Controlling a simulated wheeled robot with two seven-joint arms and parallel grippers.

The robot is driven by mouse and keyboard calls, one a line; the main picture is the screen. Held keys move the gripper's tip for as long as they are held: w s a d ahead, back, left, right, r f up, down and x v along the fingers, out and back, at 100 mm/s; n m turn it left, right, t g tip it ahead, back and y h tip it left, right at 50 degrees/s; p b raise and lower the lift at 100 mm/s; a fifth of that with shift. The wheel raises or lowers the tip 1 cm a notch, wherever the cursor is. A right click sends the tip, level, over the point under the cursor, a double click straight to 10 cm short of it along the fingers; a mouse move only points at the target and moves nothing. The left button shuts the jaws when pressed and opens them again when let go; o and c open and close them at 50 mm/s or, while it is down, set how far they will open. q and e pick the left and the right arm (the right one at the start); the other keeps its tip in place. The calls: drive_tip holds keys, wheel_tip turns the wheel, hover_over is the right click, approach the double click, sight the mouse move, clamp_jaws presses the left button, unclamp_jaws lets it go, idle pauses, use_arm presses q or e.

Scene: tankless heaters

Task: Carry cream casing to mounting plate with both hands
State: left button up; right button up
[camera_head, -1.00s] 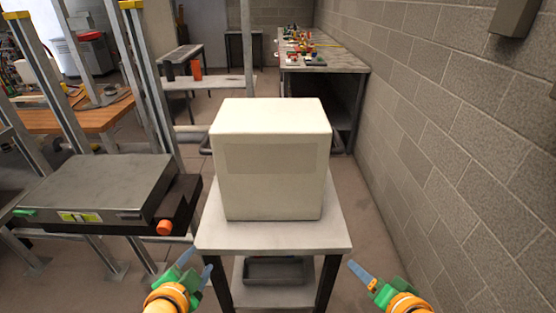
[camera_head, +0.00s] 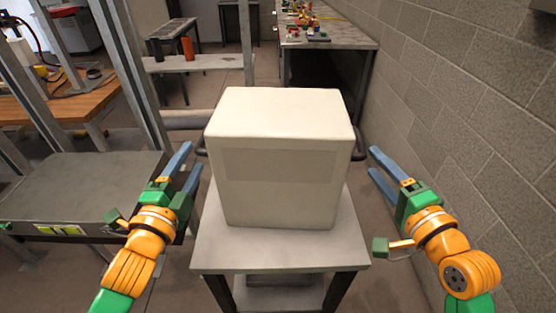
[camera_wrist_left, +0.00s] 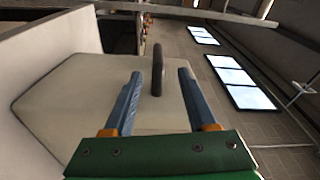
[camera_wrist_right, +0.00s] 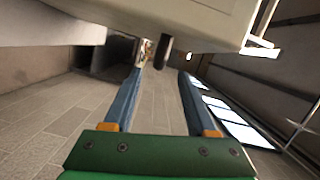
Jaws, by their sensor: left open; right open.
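The cream casing (camera_head: 280,165) is a box standing upright on a small light-topped table (camera_head: 270,250). It has a dark handle on its left side (camera_head: 201,146) and another on its right side (camera_head: 358,150). My left gripper (camera_head: 188,160) is open just left of the casing. In the left wrist view the handle (camera_wrist_left: 157,70) shows between and beyond the open fingers (camera_wrist_left: 155,100). My right gripper (camera_head: 373,162) is open just right of the casing. In the right wrist view the handle (camera_wrist_right: 165,52) lies beyond the fingers (camera_wrist_right: 160,95). Neither gripper visibly touches the casing. I cannot identify the mounting plate.
A grey flat unit (camera_head: 75,190) lies at the left by metal posts (camera_head: 125,75). A block wall (camera_head: 470,130) runs along the right. A long bench (camera_head: 325,45) with small coloured items stands behind. A wooden table (camera_head: 60,100) is at the far left.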

sight(200, 141)
use_arm(q)
drive_tip(key=w, duration=0.6)
drive_tip(key=shift+w+d+f, duration=0.1)
drive_tip(key=shift+d, duration=0.1)
use_arm(e)
drive_tip(key=x, duration=0.6)
drive_tip(key=shift+w+f, duration=0.15)
drive_tip(key=shift+f, duration=0.05)
use_arm(q)
drive_tip(key=shift+w, duration=0.5)
use_arm(e)
drive_tip(key=shift+w+a, duration=0.2)
drive_tip(key=shift+w, duration=0.25)
use_arm(q)
drive_tip(key=shift+d, duration=0.1)
clamp_jaws()
use_arm(e)
clamp_jaws()
use_arm(q)
drive_tip(key=shift+r, duration=0.25)
